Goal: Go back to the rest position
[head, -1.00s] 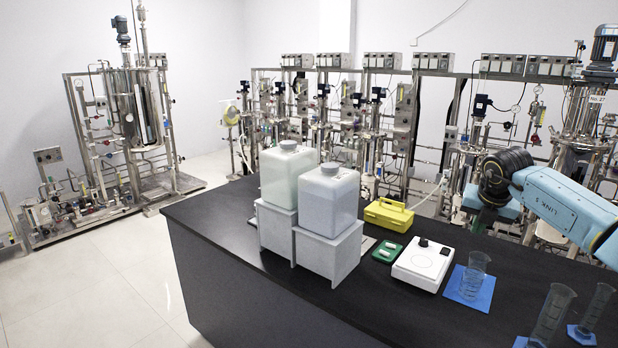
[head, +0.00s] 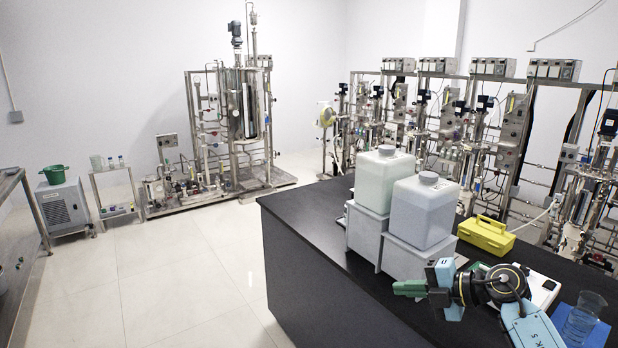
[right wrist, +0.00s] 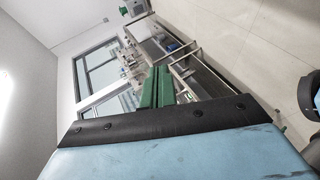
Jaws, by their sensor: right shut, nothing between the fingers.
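My right gripper (head: 410,288) shows in the head view over the near edge of the black bench, its green fingers pointing left. It is shut and empty. In the right wrist view the two green fingers of the same gripper (right wrist: 157,88) lie side by side, touching, against a background of floor and a side bench. My right arm comes in from the lower right and hides part of the white stirrer and the green tray. My left gripper is in neither view.
The black bench (head: 320,240) carries two white carboys (head: 425,210) on grey stands, a yellow case (head: 486,236), a white stirrer (head: 545,285) and a beaker (head: 583,318) on a blue mat. Steel skids stand behind. The tiled floor (head: 190,265) at left is clear.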

